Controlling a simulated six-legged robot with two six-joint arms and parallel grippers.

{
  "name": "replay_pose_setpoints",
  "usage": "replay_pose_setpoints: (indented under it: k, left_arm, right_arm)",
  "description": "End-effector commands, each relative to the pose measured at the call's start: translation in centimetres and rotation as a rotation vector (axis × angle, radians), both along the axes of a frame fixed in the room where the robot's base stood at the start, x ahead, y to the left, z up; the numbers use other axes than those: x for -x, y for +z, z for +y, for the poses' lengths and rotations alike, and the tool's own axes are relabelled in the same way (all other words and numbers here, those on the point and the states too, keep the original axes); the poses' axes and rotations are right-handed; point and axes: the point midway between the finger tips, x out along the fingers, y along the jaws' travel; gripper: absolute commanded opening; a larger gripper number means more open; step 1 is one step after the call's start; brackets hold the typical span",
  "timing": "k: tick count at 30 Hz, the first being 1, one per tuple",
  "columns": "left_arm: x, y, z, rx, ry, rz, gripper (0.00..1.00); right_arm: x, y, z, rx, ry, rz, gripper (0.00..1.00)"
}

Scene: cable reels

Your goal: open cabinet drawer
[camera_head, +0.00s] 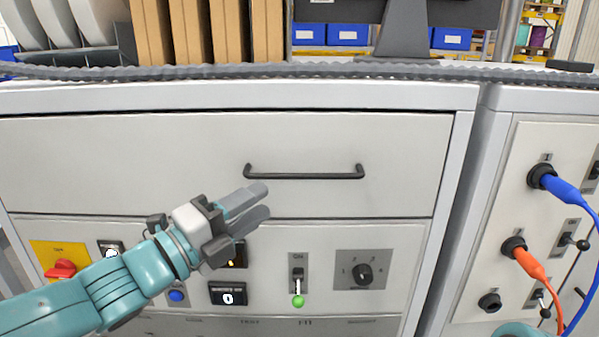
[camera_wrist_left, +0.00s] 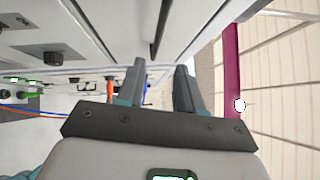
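The cabinet drawer (camera_head: 150,160) has a wide pale front and looks closed. Its dark bar handle (camera_head: 304,175) runs level across the front, right of the middle. My left gripper (camera_head: 262,201) is below and left of the handle, with its two fingers apart and nothing between them. In the left wrist view the gripper's fingers (camera_wrist_left: 160,88) are also apart, and the dark handle (camera_wrist_left: 160,28) shows beyond them. The gripper looks apart from the handle.
Below the drawer is a control panel with a red knob (camera_head: 61,268), a green-tipped switch (camera_head: 298,300) and a rotary dial (camera_head: 362,274). A second panel at right has blue (camera_head: 563,190) and orange (camera_head: 528,263) plugged cables. Brown boards (camera_head: 210,30) stand on top.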

Motion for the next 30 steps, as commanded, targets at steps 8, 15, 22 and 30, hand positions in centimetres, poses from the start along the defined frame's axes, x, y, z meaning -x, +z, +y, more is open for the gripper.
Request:
replay_pose_setpoints:
  k: [8,15,22,30]
  left_arm:
    - [-4.5,1.1,-4.6,-0.001,-0.003,0.004,0.36]
    - [-6.7,1.4,-6.8,-0.001,-0.001,0.002,0.36]
    - [-7.1,1.4,-7.2,0.0,0.001,0.002,0.36]
    - [-7.1,1.4,-7.2,0.0,0.001,0.002,0.0]
  right_arm:
    - [0.0,1.9,0.0,0.0,0.0,-0.001,0.43]
    - [0.0,2.8,0.0,0.0,0.0,-0.001,0.43]
    - [0.0,2.9,0.0,0.0,0.0,-0.001,0.43]
    - [0.0,2.9,0.0,0.0,0.0,-0.001,0.43]
